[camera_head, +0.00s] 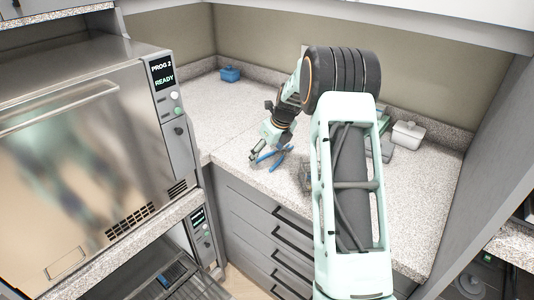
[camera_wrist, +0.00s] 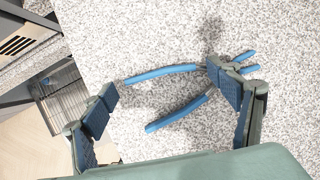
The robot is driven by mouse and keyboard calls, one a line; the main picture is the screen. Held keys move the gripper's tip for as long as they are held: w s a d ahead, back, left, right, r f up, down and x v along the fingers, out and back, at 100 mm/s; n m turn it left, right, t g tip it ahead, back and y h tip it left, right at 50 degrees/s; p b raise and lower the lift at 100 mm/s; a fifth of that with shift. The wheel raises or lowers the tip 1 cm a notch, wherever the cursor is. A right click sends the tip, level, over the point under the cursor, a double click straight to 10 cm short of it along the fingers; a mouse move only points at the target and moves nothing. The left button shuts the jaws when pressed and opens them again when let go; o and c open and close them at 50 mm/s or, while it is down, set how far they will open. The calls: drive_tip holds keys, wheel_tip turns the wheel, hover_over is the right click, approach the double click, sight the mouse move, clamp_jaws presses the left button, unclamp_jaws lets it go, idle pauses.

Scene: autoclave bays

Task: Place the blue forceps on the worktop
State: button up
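The blue forceps (camera_head: 272,155) are at the speckled worktop (camera_head: 235,125), near its front edge, with their handles spread. In the wrist view the forceps (camera_wrist: 160,73) appear to lie on the worktop surface. My gripper (camera_head: 268,148) is just above them. In the wrist view its two fingers stand wide apart, with the forceps' handles between them. The right finger covers part of the forceps' pivot; whether it touches them I cannot tell. The short ends of the forceps show beyond that finger.
A steel autoclave (camera_head: 75,160) reading "READY" stands at the left. Below it is an open lower bay with a tray (camera_head: 150,290). A small blue box (camera_head: 230,74) sits at the back corner, a white lidded container (camera_head: 407,134) at the right. Drawers (camera_head: 262,225) are below the worktop.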

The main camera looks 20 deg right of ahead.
drive_tip(key=shift+s+d+r, duration=0.1)
drive_tip(key=shift+r, duration=0.5)
drive_tip(key=v, duration=1.1)
drive_tip(key=shift+s, duration=0.1)
